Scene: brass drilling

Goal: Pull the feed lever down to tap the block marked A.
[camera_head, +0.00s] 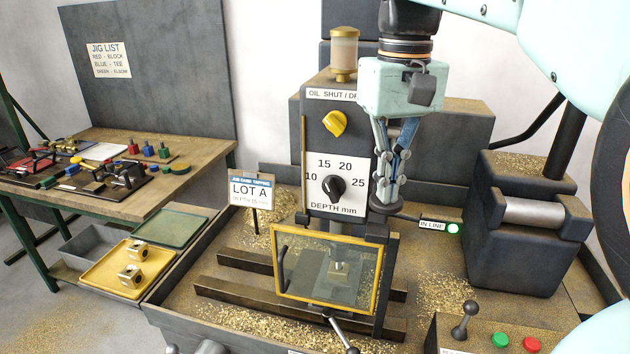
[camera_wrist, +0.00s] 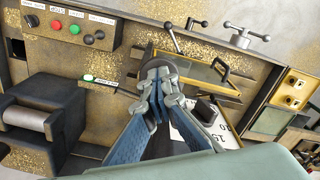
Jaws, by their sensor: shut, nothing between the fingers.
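My gripper (camera_head: 386,203) is shut and empty, pointing down beside the right edge of the drill head's depth panel (camera_head: 330,165). In the wrist view its fingertips (camera_wrist: 160,68) meet in front of a dark round part (camera_wrist: 190,77), which they partly hide. I cannot tell whether this part belongs to the feed lever, and cannot tell if the fingers touch it. A small metal piece (camera_head: 340,270) shows behind the yellow-framed guard window (camera_head: 385,262), under the drill head. It may be the block, but no letter A is readable on it.
The IN LINE label (camera_head: 431,225) with a lit green lamp (camera_head: 454,228) is right of my gripper. A LOT A card (camera_head: 250,190) stands left. A yellow tray (camera_head: 98,280) holds two brass blocks (camera_head: 131,275). A black-knobbed handle (camera_head: 342,333) is below the guard. Chips cover the bed.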

